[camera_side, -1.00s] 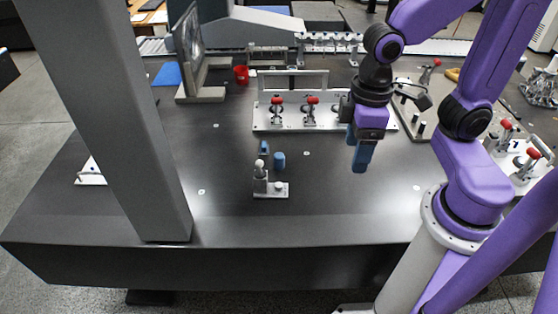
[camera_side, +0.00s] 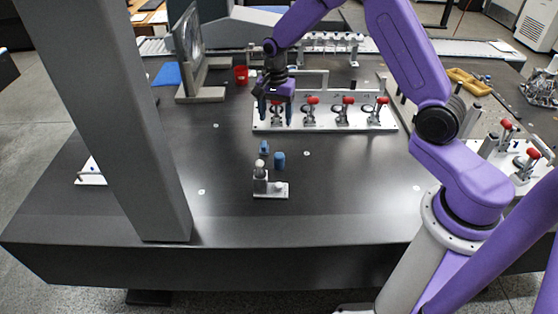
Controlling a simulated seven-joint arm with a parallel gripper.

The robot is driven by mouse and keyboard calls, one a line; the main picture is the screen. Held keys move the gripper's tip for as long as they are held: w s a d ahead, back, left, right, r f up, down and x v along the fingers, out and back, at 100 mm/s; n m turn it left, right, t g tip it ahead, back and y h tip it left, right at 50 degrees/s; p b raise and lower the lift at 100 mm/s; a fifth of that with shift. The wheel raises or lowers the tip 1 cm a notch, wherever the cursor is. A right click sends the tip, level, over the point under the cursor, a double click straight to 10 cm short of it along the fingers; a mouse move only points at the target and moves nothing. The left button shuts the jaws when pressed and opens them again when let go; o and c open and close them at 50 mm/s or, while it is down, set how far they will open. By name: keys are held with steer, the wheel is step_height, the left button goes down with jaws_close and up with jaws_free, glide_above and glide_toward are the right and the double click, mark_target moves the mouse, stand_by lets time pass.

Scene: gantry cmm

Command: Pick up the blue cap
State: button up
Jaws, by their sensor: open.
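Two small blue pieces are on the dark table near its middle. One is an upright blue cylinder (camera_side: 280,160), and the other is a smaller blue piece (camera_side: 264,147) just left of and behind it. I cannot tell for sure which is the blue cap. Both are close to a small silver fixture (camera_side: 276,190) with a round-topped post. My gripper (camera_side: 276,110) is open and empty, its fingers pointing down. In the picture it is above and behind the blue pieces, in front of the left end of the clamp plate.
A white plate (camera_side: 330,127) with several red-handled clamps lies behind the blue pieces. A thick grey column (camera_side: 130,130) rises at the left. A red cup (camera_side: 241,75) and a blue mat (camera_side: 168,75) are farther back. The table right of the blue pieces is clear.

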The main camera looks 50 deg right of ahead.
mark_target(279, 155)
steer(key=d+f, duration=0.1)
steer(key=f, duration=0.3)
steer(key=w+d+f+m, duration=0.1)
steer(key=f, duration=0.4)
steer(key=d+f+m, duration=0.1)
steer(key=f, duration=0.4)
steer(key=shift+w+f, duration=0.1)
steer(key=shift+w, duration=0.3)
steer(key=shift+s+f, duration=0.1)
steer(key=shift+f, duration=2.6)
steer(key=c, duration=1.1)
